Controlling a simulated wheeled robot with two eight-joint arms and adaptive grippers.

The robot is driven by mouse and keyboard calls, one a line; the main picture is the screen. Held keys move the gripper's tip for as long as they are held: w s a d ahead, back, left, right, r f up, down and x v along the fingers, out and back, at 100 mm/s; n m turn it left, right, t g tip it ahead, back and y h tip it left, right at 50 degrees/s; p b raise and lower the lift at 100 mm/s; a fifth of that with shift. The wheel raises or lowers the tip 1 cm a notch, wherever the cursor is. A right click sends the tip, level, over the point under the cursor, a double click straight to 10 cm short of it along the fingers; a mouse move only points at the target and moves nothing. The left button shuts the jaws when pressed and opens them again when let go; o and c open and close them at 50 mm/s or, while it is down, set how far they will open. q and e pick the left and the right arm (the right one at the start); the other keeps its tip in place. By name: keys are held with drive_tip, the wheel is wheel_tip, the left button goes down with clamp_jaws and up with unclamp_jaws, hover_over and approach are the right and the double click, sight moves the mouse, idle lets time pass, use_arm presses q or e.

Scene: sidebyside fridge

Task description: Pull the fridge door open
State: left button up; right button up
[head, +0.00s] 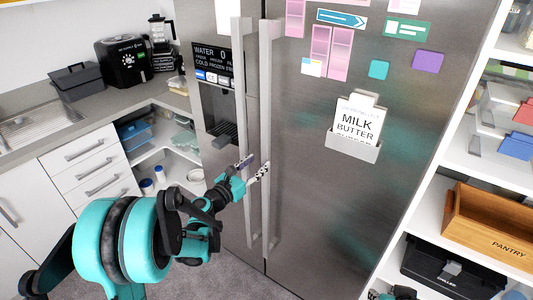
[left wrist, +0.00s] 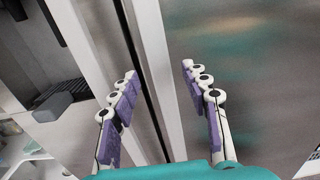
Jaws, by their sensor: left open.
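The stainless fridge has two doors with long vertical handles side by side. The right door (head: 330,190) carries the right handle (head: 268,100); the left handle (head: 243,100) stands close beside it. My left gripper (head: 255,166) is open at the lower part of the handles. In the left wrist view its purple-padded fingers (left wrist: 160,70) are spread, with the right handle (left wrist: 153,50) running between them. The left handle (left wrist: 85,50) passes behind the left finger. I cannot tell whether either finger touches a handle. Both doors look shut. Only a teal-and-black bit of my right arm shows at the bottom edge.
The water dispenser (head: 217,115) is in the left door. Magnets and a milk-and-butter note holder (head: 353,150) are on the right door. White drawers (head: 95,165) and a counter are left; shelves with a pantry box (head: 490,225) are right. Grey floor shows in front.

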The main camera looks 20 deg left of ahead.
sight(264, 157)
use_arm(q)
drive_tip(key=x, duration=0.4)
drive_tip(key=shift+w+f+b, duration=0.15)
drive_tip(key=shift+w+b, duration=0.1)
drive_tip(key=shift+b, duration=0.15)
drive_tip(key=shift+w+d, duration=0.3)
drive_tip(key=shift+w, duration=0.35)
clamp_jaws()
